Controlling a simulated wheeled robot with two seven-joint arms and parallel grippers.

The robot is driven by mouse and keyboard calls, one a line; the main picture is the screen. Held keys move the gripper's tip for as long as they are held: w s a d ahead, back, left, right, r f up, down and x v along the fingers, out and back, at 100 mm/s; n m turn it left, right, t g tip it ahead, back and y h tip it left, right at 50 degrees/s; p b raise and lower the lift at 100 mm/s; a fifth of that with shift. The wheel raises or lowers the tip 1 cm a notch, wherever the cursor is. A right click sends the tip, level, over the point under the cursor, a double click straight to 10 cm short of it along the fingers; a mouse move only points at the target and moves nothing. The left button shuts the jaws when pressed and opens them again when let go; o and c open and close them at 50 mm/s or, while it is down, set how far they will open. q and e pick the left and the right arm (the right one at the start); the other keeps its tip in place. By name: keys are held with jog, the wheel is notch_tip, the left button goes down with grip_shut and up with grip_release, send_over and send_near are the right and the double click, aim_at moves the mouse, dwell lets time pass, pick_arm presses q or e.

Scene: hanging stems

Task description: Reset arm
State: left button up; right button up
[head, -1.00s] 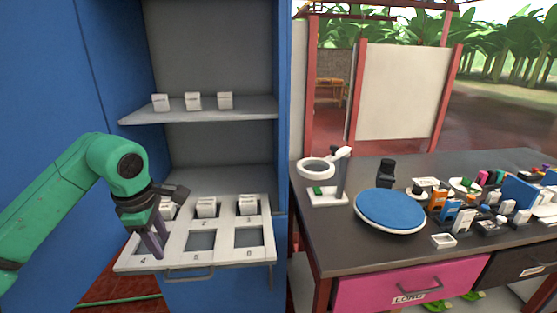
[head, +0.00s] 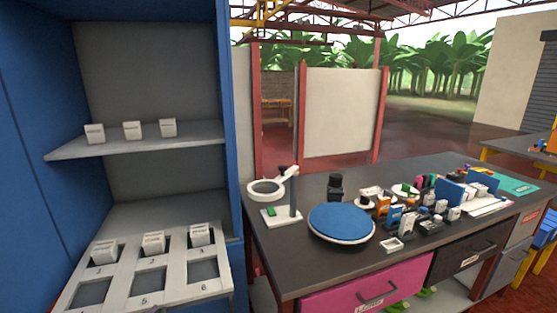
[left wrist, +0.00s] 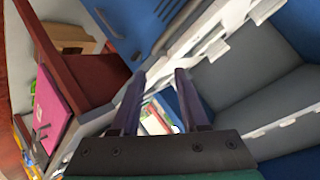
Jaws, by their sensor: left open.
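My left gripper (left wrist: 160,100) shows only in the left wrist view. Its two dark purple fingers are apart and nothing is between them. The view there is tilted, with the blue cabinet, its grey shelves and white edges beyond the fingers. The left arm is out of the head view, and my right gripper is in neither view.
The blue cabinet (head: 30,120) stands at left, with a slotted white tray (head: 120,280) holding white blocks and a shelf (head: 140,142) with more blocks. A dark table (head: 300,262) at right carries a blue turntable (head: 342,222), a magnifier lamp (head: 267,190) and many small items.

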pick_arm(q)
jog(key=s+d+f+n+g+h, duration=0.3)
jog(key=s+f+g, duration=0.5)
jog(key=s+f, duration=0.6)
notch_tip(320, 180, down, 19)
jog(key=s+g+y, duration=0.1)
jog(key=s, duration=0.2)
jog(key=s+a+f+g, duration=0.1)
jog(key=s+a+f, duration=0.2)
jog(key=s+f, duration=1.3)
jog(key=shift+s+f+n+g, duration=0.3)
jog(key=shift+s, duration=0.35)
